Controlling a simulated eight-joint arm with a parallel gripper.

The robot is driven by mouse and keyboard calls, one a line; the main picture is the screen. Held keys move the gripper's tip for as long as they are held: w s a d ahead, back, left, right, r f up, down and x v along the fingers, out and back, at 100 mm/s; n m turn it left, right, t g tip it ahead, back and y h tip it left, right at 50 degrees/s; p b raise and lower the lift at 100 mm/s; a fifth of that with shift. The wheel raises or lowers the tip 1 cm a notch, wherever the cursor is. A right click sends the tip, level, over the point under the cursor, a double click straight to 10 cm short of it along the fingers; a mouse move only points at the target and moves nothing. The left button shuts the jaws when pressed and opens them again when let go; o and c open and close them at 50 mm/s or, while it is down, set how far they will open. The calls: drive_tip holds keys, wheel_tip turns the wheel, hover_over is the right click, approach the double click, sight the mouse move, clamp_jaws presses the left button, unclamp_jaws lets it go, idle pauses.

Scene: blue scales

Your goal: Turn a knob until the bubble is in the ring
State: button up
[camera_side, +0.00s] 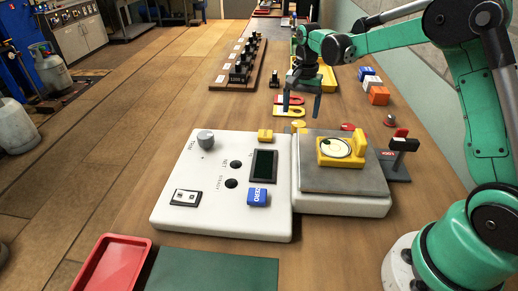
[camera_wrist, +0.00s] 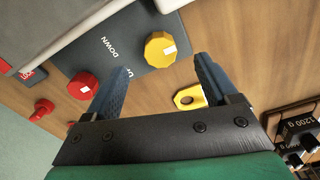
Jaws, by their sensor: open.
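The yellow bubble level (camera_side: 357,147) sits on the grey pan of the scale, with a round pale vial (camera_side: 334,148) on top. The bubble and ring are too small to tell apart. A yellow knob (camera_side: 298,124) and a red knob (camera_side: 347,127) show at the scale's far edge. My gripper (camera_side: 303,112) is open and empty above the table near the yellow knob. In the wrist view its fingertips (camera_wrist: 161,64) lie either side below the yellow knob, apart from it.
A white console (camera_side: 180,222) with a dark display (camera_side: 263,166) adjoins the scale. A red-tipped black lever (camera_side: 404,142) stands right of the pan. Flat red and yellow pieces lie near my gripper. A weight rack (camera_side: 240,65), red tray (camera_side: 112,265) and coloured boxes (camera_side: 378,95) stand around.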

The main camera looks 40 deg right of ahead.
sight(299, 124)
drive_tip(key=shift+f, duration=2.2)
clamp_jaws()
